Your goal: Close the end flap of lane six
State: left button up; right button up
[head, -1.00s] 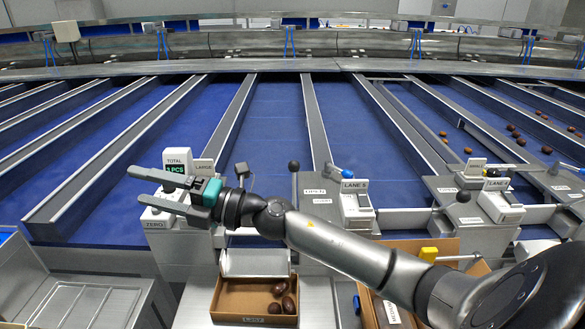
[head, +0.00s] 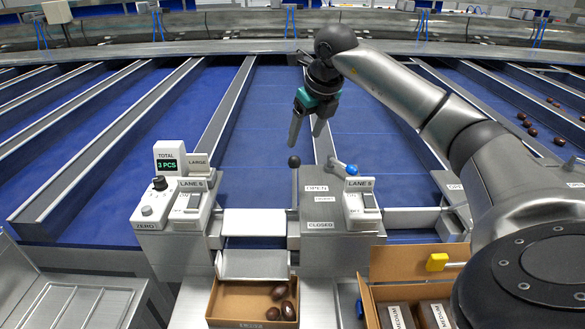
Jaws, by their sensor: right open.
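A lane console (head: 361,208) labelled "LANE" with a digit I read as 6, unsure, stands right of centre. On its left, a plate (head: 316,210) bears OPEN and CLOSED labels. A lever with a black ball knob (head: 294,161) rises at the plate's left edge, knob above the OPEN label. A pale panel (head: 255,222), perhaps the flap, lies at the end of the blue lane (head: 268,120), above a metal chute (head: 253,264). My right gripper (head: 307,139) is open and empty, fingers pointing down, just above the knob and apart from it. My left gripper is out of view.
A cardboard box (head: 228,291) with several dates stands below the chute. Another open box (head: 390,268) holds labelled packs at the lower right. A second console (head: 180,215) with a "3 PCS" display stands left. Metal dividers separate the lanes.

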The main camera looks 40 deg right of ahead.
aim_at(293, 170)
jog(key=a+x, duration=0.1)
jog(key=x, duration=1.3)
jog(key=shift+d+f+p, duration=0.25)
jog(key=shift+d+p, duration=0.05)
jog(key=shift+d, duration=0.1)
jog(key=shift+c, duration=0.3)
grip_shut()
dwell(0.3)
